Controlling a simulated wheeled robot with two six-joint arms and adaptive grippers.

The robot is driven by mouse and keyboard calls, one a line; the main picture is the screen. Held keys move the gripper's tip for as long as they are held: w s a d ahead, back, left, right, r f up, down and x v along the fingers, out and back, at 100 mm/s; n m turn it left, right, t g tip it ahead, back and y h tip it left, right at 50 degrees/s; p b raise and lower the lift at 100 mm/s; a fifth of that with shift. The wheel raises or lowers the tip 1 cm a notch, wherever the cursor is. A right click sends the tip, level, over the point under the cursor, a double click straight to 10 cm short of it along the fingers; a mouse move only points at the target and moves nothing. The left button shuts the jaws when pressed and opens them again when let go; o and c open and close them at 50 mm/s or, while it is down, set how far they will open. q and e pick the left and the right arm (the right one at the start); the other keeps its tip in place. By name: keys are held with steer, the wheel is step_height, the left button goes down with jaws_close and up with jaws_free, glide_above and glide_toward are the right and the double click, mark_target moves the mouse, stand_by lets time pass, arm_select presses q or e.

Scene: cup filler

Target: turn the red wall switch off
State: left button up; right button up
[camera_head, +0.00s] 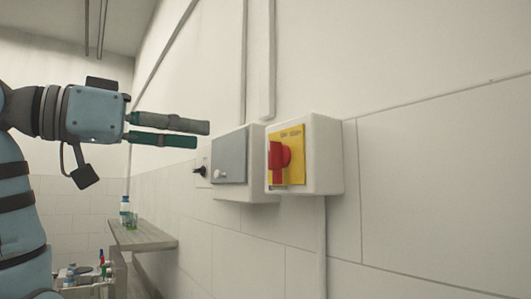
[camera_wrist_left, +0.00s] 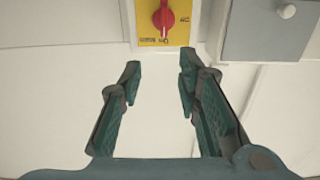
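The red wall switch (camera_head: 278,160) is a rotary knob on a yellow plate (camera_head: 296,158), on the front of a white wall box (camera_head: 325,155). Its handle stands about vertical. My left gripper (camera_head: 202,134) is to the left of the switch, level with the box's upper part, apart from it and empty. In the left wrist view the red switch (camera_wrist_left: 163,17) shows at the top edge, beyond the gap between the fingertips of my left gripper (camera_wrist_left: 159,72), which are spread apart. The small lettering on the plate is not clearly readable. My right gripper is not in view.
A second white box with a grey cover (camera_head: 230,158) and a white button is beside the switch box. A small black switch (camera_head: 200,171) is further left. A shelf (camera_head: 145,236) with bottles (camera_head: 125,207) stands lower left. The wall at right is clear.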

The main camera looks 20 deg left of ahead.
mark_target(269, 144)
arm_select(q)
steer(key=p+x, duration=0.3)
steer(key=x, duration=1.2)
steer(key=shift+w+a+p, duration=0.1)
steer(key=shift+a+p, duration=0.15)
steer(key=shift+p, duration=0.15)
steer(key=shift+w+f, duration=0.1)
steer(key=shift+f, duration=0.05)
steer(key=shift+a, duration=0.1)
steer(key=shift+w, duration=0.1)
steer(key=c, duration=0.6)
jaws_close()
